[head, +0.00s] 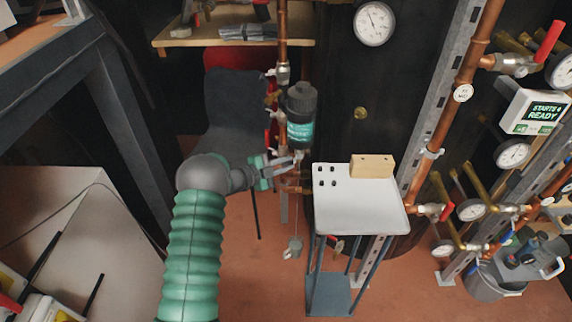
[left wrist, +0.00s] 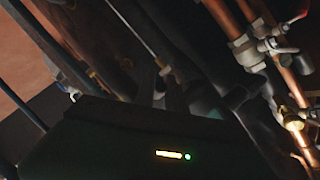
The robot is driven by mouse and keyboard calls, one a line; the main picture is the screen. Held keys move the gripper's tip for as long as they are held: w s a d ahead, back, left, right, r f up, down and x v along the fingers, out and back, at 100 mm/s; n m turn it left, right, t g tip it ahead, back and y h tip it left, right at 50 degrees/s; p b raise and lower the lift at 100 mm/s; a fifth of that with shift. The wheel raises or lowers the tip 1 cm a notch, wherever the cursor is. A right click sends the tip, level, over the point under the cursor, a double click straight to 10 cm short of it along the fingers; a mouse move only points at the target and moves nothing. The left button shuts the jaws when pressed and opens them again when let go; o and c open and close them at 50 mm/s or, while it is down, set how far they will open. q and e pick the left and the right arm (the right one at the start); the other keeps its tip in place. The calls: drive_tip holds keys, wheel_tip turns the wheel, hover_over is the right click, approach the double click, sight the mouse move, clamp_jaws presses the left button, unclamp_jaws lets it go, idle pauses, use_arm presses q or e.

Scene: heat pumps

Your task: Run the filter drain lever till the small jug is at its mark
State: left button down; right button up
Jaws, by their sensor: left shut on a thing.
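The filter (head: 300,130) has a dark cap and a glowing teal bowl, mounted on the copper pipe. My left gripper (head: 295,160) is right under the bowl, shut on the drain lever, which its fingers mostly hide. The left wrist view shows the gripper (left wrist: 185,100) only darkly, and the lever cannot be made out there. The small jug (head: 293,248) is grey and sits low, below the filter. A thin pale line runs down from the filter to it; I cannot tell whether it is water or a cord. The jug's mark and level are too small to read. My right gripper is out of view.
A white-topped stand (head: 360,205) with a wooden block (head: 373,166) is close to the right of my gripper. A dark chair (head: 235,110) is behind. A red-handled valve (head: 548,42) and a display reading "READY" (head: 545,112) are at right.

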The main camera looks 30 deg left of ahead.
use_arm(q)
drive_tip(key=shift+d+r, duration=0.1)
drive_tip(key=shift+d, duration=0.2)
drive_tip(key=r+m+g+p, duration=0.1)
drive_tip(key=p, duration=0.3)
drive_tip(key=shift+r+y, duration=0.35)
drive_tip(key=shift+y, duration=0.05)
drive_tip(key=shift+f+g+p, duration=0.1)
drive_tip(key=shift+g+p, duration=0.2)
drive_tip(key=shift+g, duration=0.2)
drive_tip(key=shift+f+m, duration=0.25)
drive_tip(key=shift+m, duration=0.05)
drive_tip(key=shift+d, duration=0.1)
drive_tip(key=c, duration=1.4)
unclamp_jaws()
drive_tip(key=shift+r, duration=0.1)
drive_tip(key=shift+y, duration=0.3)
